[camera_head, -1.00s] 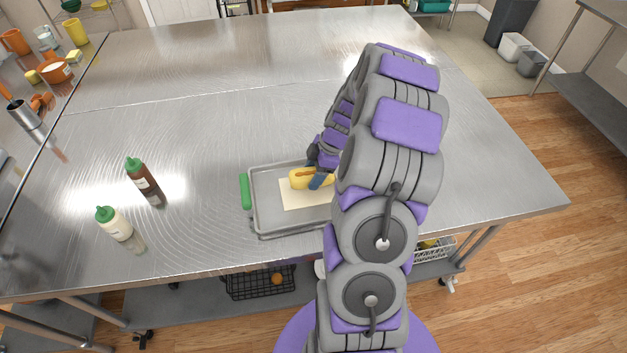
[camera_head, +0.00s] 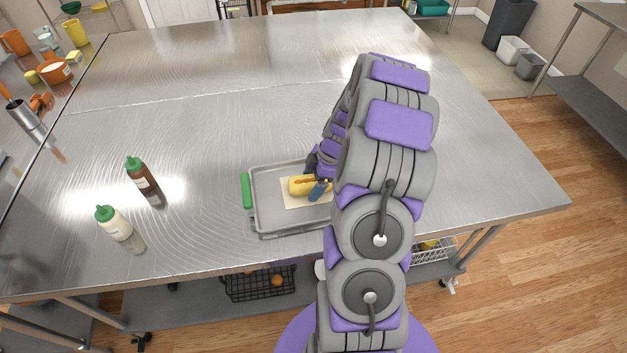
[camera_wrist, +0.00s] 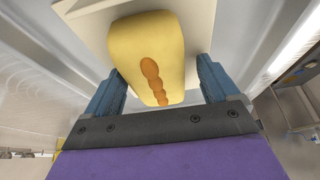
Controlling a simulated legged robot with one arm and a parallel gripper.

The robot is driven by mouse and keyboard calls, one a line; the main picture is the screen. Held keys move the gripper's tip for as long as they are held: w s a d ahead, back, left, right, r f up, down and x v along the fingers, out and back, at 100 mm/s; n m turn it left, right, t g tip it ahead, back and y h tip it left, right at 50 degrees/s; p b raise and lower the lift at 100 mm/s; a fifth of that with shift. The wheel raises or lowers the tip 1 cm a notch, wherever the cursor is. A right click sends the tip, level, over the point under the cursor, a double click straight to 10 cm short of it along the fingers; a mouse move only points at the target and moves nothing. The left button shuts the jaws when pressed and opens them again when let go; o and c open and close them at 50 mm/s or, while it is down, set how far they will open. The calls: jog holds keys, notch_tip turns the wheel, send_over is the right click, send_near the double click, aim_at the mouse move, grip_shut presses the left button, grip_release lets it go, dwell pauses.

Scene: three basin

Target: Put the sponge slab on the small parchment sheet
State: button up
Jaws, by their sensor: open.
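The yellow sponge slab (camera_head: 301,186) has a brown-orange wavy mark along its top. It lies over the small cream parchment sheet (camera_head: 294,203), which is on a grey metal tray (camera_head: 264,218). In the wrist view the slab (camera_wrist: 125,48) sits against the sheet (camera_wrist: 199,22), whose edges show beside it. My gripper (camera_head: 320,187) is at the slab's right end in the head view. In the wrist view the blue fingers of my gripper (camera_wrist: 160,85) stand apart on either side of the slab's near end, with gaps visible. My arm hides the tray's right part.
The tray has a green handle (camera_head: 246,190) at its left. A brown bottle (camera_head: 141,174) and a cream bottle (camera_head: 113,222), both with green caps, stand farther left on the steel table (camera_head: 225,110). The table's middle and back are clear.

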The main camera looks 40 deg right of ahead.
jog(key=shift+r, duration=0.2)
jog(key=p+v, duration=0.2)
jog(key=v, duration=1)
jog(key=a+r+m+g, duration=0.15)
jog(key=a+r, duration=0.45)
jog(key=a, duration=0.6)
jog(key=s+a+r+m+g, duration=0.1)
jog(key=s+a+r, duration=0.15)
jog(key=a, duration=0.35)
jog(key=s+a+r+m, duration=0.1)
jog(key=s+a+m, duration=0.15)
jog(key=a, duration=0.25)
jog(key=s+a+m+h, duration=0.2)
jog(key=s+a+m, duration=0.1)
jog(key=s, duration=0.6)
jog(key=s+a+r+m+g+h, duration=0.1)
jog(key=s+a+m, duration=0.2)
jog(key=s, duration=0.7)
jog(key=shift+a+r+m+h, duration=0.25)
jog(key=shift+a+m+h, duration=0.15)
jog(key=shift+a, duration=0.75)
jog(key=shift+g, duration=0.25)
